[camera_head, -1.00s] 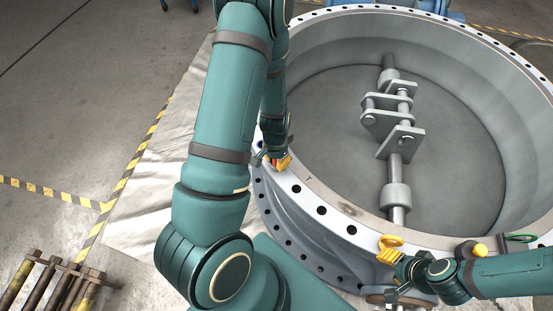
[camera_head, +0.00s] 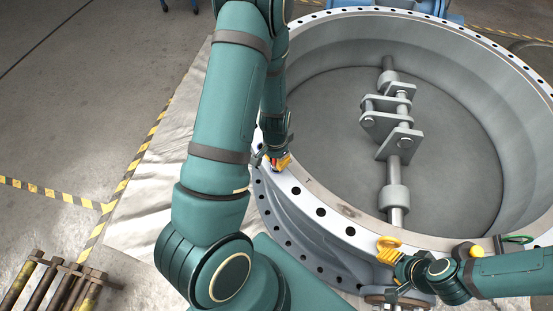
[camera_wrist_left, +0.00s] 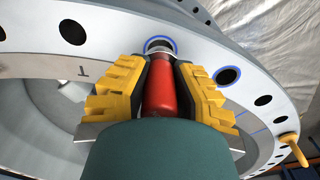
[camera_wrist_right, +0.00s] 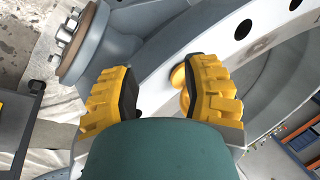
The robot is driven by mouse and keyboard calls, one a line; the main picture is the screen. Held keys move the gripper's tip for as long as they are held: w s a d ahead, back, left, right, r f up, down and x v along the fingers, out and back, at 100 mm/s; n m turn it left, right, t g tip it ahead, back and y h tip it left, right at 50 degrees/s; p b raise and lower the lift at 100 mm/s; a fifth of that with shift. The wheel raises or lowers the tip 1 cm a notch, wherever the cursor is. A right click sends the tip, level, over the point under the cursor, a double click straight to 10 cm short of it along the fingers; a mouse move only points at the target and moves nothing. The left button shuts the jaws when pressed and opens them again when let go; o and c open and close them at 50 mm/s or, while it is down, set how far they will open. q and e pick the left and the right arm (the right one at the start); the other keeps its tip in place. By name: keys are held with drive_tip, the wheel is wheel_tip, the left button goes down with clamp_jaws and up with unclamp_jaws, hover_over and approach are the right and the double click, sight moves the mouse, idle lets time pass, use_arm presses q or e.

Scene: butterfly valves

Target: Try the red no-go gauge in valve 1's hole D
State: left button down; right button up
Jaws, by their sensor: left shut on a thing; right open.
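My left gripper (camera_wrist_left: 160,95) is shut on the red no-go gauge (camera_wrist_left: 160,90), and its yellow fingers flank the red body. In the left wrist view the gauge's far end is at a blue-ringed hole (camera_wrist_left: 160,42) in the pale flange of the valve (camera_wrist_left: 200,52). I cannot tell whether the tip is inside. In the head view my left gripper (camera_head: 280,160) is over the flange's left edge, mostly behind my arm. My right gripper (camera_wrist_right: 160,95) is open by the near rim; a rounded yellow piece (camera_wrist_right: 179,76) shows beside its right finger. No hole letter is readable.
A grey shaft with link plates (camera_head: 396,150) crosses the valve's disc. Another blue-marked hole (camera_wrist_left: 228,76) is beside the gauge. A yellow handle (camera_wrist_left: 294,150) sticks out from the flange. Rusty bars (camera_head: 45,285) are at lower left.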

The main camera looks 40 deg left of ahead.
use_arm(q)
drive_tip(key=shift+r+p, duration=1.9)
drive_tip(key=shift+r, duration=0.55)
